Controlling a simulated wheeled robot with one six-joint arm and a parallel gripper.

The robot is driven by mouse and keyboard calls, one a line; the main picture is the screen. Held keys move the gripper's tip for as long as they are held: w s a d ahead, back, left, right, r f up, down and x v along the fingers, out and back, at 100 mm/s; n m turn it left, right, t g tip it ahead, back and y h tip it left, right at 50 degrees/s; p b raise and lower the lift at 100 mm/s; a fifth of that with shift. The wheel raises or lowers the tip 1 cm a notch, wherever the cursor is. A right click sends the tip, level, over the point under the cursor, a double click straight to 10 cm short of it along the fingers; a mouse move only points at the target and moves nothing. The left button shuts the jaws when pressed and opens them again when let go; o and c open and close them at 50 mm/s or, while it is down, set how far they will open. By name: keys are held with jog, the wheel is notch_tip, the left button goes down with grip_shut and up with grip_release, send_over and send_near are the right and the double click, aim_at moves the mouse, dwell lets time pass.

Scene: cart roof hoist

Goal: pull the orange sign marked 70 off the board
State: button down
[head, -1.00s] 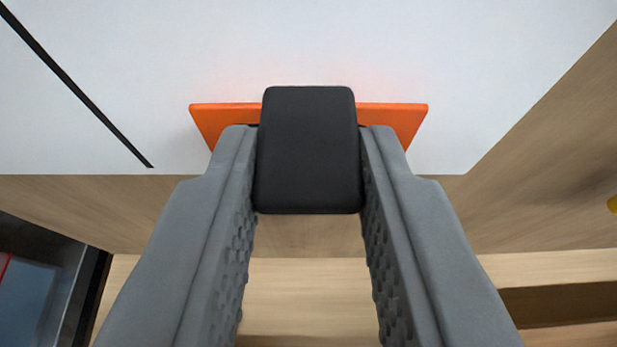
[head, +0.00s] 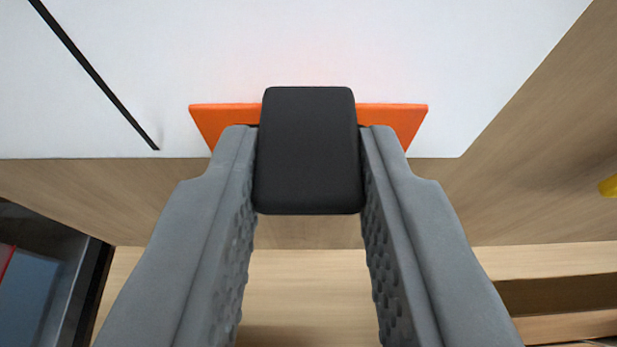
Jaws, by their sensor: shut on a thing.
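The orange sign (head: 393,122) shows as a thin plate on both sides of a black block (head: 308,150). The block is in front of the sign's middle, and the sign's marking is hidden from here. My gripper (head: 308,140) is shut on the black block, with one grey finger against each side of it. The sign keeps its place behind the block. The white board (head: 480,60) lies behind the sign. I cannot tell whether the sign touches the board.
A black line (head: 95,75) runs across the white board at the left. A wooden surface (head: 530,180) borders the board, with a yellow thing (head: 608,187) at the right edge. A dark opening with a blue panel (head: 27,300) is at the lower left.

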jog(key=shift+s, duration=0.4)
dwell(0.5)
jog(key=shift+s, duration=2.95)
